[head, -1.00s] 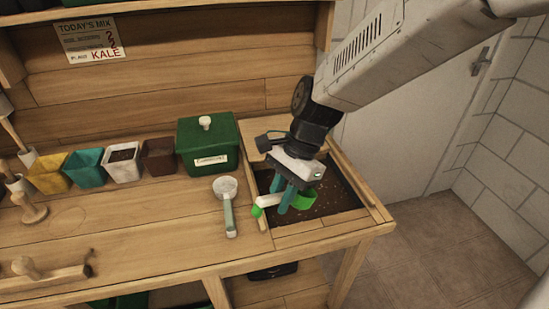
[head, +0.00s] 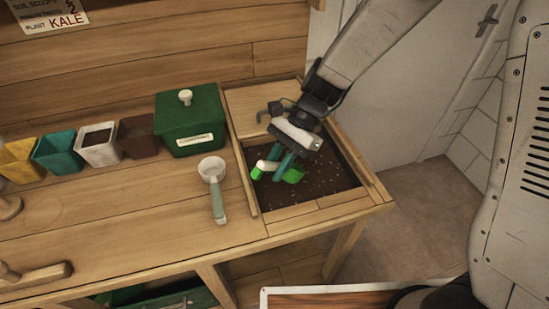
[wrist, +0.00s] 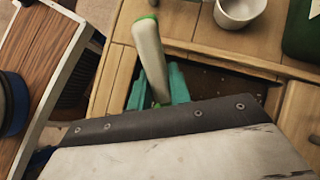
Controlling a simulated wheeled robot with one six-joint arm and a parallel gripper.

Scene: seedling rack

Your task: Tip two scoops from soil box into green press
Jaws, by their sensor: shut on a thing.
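My gripper (head: 283,165) has its teal fingers shut on the green scoop. The scoop's bright green bowl (head: 294,175) is over the soil box, and its pale handle (head: 265,166) points left. The handle also shows in the wrist view (wrist: 148,50), between the teal fingers (wrist: 172,88). The soil box (head: 292,214) is a wood-framed bin at the bench's right end, with dark soil (head: 325,190) inside. I cannot tell whether the bowl touches the soil or holds any. I cannot make out the green press in these views.
A white scoop (head: 214,180) lies left of the soil box. A green lidded box (head: 190,120) stands behind it. Yellow (head: 20,160), teal (head: 57,155), white (head: 98,148) and brown (head: 138,137) pots line the bench leftward. The bench front has clear room.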

